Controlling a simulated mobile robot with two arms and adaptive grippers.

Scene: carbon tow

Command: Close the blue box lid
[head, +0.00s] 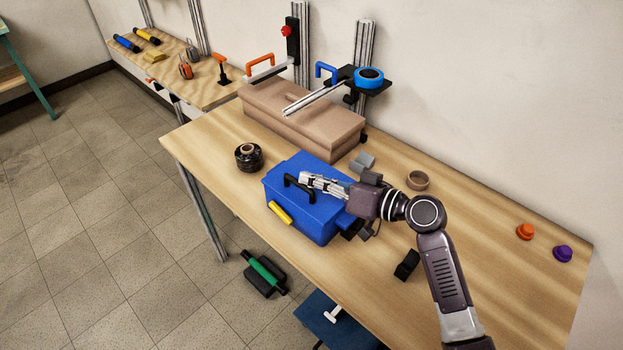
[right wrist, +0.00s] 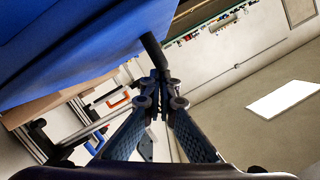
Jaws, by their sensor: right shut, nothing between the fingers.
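A blue box (head: 308,226) stands on the wooden table. Its blue lid (head: 309,162) lies over the top and looks down; I cannot tell whether it is fully seated. A black handle (head: 293,187) is on the lid and a yellow latch (head: 280,213) is on the front. My right gripper (head: 306,179) reaches over the lid from the right, its fingertips beside the handle. In the right wrist view the shut, empty fingers (right wrist: 165,82) are close to the black handle (right wrist: 153,50); contact cannot be told. My left gripper is not in view.
A brown case (head: 302,122) stands behind the box. A dark spool (head: 248,158) is to the left, and a tape roll (head: 417,181) and black block (head: 407,265) are to the right. The table's right part is mostly clear, with orange and purple knobs (head: 562,254) at the far end.

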